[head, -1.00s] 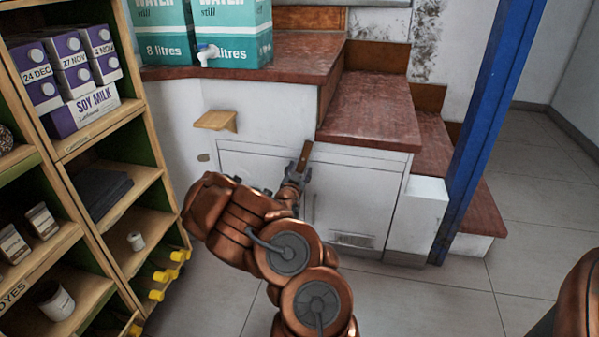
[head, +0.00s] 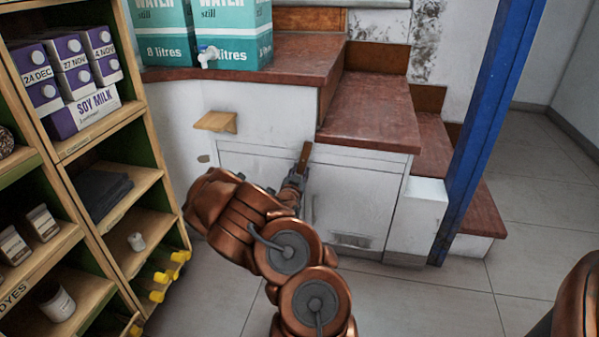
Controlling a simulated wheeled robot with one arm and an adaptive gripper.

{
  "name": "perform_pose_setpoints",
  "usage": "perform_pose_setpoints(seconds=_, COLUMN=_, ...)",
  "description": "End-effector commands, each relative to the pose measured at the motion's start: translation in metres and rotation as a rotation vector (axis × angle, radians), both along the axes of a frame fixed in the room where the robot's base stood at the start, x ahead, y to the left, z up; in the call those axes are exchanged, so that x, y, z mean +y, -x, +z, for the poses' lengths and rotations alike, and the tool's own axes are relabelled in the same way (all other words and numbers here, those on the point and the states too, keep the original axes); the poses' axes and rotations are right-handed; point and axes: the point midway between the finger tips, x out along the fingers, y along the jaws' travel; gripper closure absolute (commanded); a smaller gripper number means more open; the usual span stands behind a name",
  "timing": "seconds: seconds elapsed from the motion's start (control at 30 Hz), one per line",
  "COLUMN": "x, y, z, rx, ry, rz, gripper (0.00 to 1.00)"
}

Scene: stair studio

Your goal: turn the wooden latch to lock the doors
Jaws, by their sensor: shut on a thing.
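The wooden latch (head: 305,154) is a small brown strip at the top middle of the white cupboard doors under the stairs. It stands close to upright, with its top leaning slightly right. My gripper (head: 299,172) is shut on the latch's lower part, and its fingers and wrist hide that end. The right door (head: 352,200) looks closed. The left door (head: 245,163) is partly hidden behind my arm.
A wooden shelf unit (head: 158,165) with cartons and jars stands close on the left. A small wooden ledge (head: 214,121) sticks out above the left door. Red-brown steps (head: 370,112) rise over the cupboard. A blue post (head: 487,130) stands right. Tiled floor is clear at right.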

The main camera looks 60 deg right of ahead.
Motion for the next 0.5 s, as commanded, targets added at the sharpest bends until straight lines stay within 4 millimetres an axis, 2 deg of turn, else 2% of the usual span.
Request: perform_pose_setpoints(seconds=0.5, x=-0.0029, y=0.0077, z=0.0010, rx=0.178, ry=0.068, rz=0.000, gripper=1.00)
